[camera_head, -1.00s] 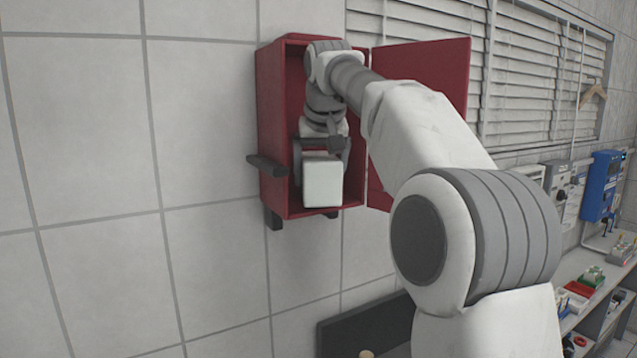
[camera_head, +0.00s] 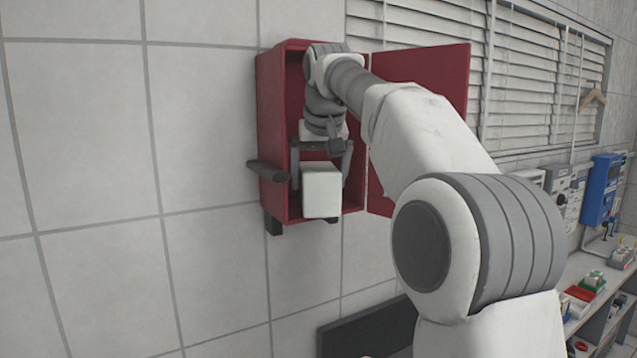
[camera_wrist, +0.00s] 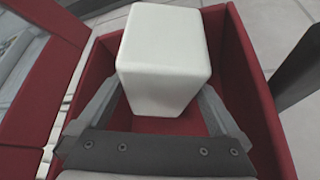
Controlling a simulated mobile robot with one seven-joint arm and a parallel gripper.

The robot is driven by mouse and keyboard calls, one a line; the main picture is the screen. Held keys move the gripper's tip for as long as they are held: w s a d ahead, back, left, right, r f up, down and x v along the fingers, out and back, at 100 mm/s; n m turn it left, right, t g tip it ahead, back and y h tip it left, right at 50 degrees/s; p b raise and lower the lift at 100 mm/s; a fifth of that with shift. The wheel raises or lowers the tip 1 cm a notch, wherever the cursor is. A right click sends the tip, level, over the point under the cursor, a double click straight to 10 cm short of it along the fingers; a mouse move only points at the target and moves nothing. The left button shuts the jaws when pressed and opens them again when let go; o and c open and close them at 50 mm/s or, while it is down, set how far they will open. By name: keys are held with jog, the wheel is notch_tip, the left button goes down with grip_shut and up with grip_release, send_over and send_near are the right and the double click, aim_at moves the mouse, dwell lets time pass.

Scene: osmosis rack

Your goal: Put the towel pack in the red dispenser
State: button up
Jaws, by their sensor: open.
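The towel pack (camera_head: 321,192) is a white block with rounded edges. It sits low inside the red dispenser (camera_head: 273,115), near its open front. In the wrist view the pack (camera_wrist: 162,60) lies between the red walls (camera_wrist: 252,85). A gap shows between the pack and the gripper's palm in the head view. The pack's underside is hidden, so its contact with the dispenser floor is not clear.
The dispenser's red door (camera_head: 432,85) stands open to the right, close to my forearm. A dark handle-like bar (camera_head: 267,170) sticks out at the dispenser's left. The tiled wall (camera_head: 130,200) to the left is clear. A bench with instruments (camera_head: 585,265) stands at the right.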

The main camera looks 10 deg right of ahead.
jog(key=p+v, duration=0.1)
jog(key=v, duration=0.9)
jog(key=shift+r+p, duration=0.25)
jog(key=shift+p, duration=0.1)
jog(key=shift+s, duration=0.15)
